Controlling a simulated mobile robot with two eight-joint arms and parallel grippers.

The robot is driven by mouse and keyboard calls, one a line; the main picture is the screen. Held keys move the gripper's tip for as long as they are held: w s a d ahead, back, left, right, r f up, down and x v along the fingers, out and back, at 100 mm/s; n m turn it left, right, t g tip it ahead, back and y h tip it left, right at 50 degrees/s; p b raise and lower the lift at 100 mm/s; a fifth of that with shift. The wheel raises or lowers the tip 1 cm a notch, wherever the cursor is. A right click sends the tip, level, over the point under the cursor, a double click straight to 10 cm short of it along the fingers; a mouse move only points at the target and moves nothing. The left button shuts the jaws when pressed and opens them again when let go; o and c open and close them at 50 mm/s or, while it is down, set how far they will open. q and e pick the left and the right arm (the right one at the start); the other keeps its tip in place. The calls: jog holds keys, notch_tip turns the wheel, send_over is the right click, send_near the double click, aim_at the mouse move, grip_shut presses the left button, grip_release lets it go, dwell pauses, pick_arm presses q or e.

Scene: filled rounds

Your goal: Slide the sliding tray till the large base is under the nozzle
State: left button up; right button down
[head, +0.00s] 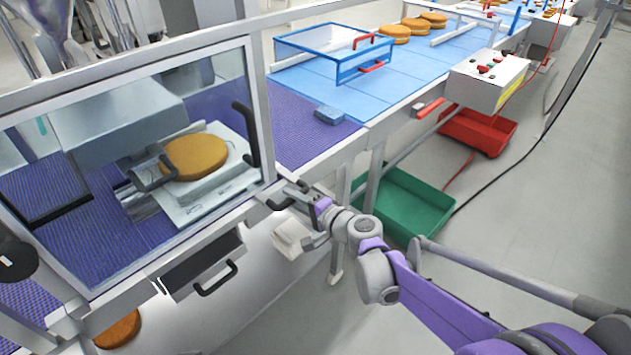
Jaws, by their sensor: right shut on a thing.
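A large round orange-brown base (197,157) lies on the white sliding tray (228,181) behind the clear guard. A grey depositor head (112,118) is to its left. A grey cylindrical part, seemingly the nozzle (150,176), is at the base's left edge; most of the base lies to the right of it. My right gripper (285,196) is at the guard's lower right corner, shut on a dark handle there. The fingers partly hide this handle, and I cannot tell how it joins the tray. My left gripper is not in view.
A black-handled drawer (204,262) is below the guard. Several more bases (394,34) lie farther back. Green (408,203) and red (478,130) crates stand on the floor.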

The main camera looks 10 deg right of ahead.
jog(key=s+a, duration=0.8)
jog(key=a, duration=0.2)
jog(key=shift+w, duration=0.1)
jog(key=c, duration=0.8)
grip_release()
jog(key=shift+o, duration=0.2)
jog(key=p+v, duration=0.1)
jog(key=v, duration=1)
jog(key=shift+p, duration=0.3)
